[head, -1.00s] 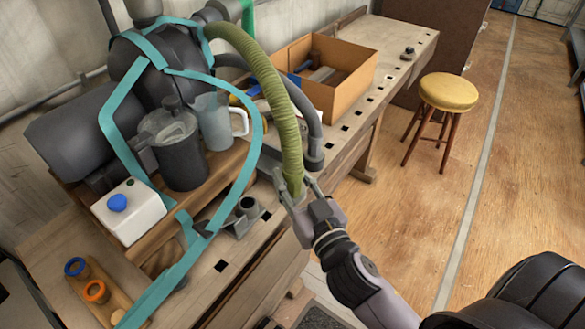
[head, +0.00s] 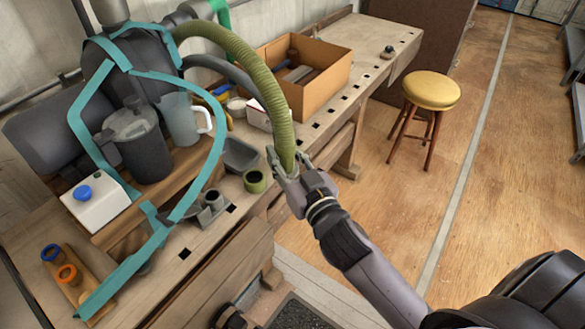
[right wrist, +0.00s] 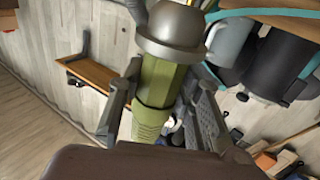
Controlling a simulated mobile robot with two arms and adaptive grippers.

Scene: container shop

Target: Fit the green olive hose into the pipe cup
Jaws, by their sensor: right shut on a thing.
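The green olive hose (head: 262,82) is ribbed and arches down from the dark machine at the back left. My right gripper (head: 288,160) is shut on its lower end, above the bench's front edge. The right wrist view shows the hose (right wrist: 160,85) between the fingers (right wrist: 163,95), with a grey-olive domed piece at the end. A short open cup with an olive rim (head: 256,181) stands on the bench just left of the gripper, apart from the hose; it looks like the pipe cup. A grey cup (head: 213,199) on a bracket stands further left. My left gripper is not in view.
A cardboard box (head: 320,85) sits behind the hose. A yellow stool (head: 432,90) stands on open floor at right.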

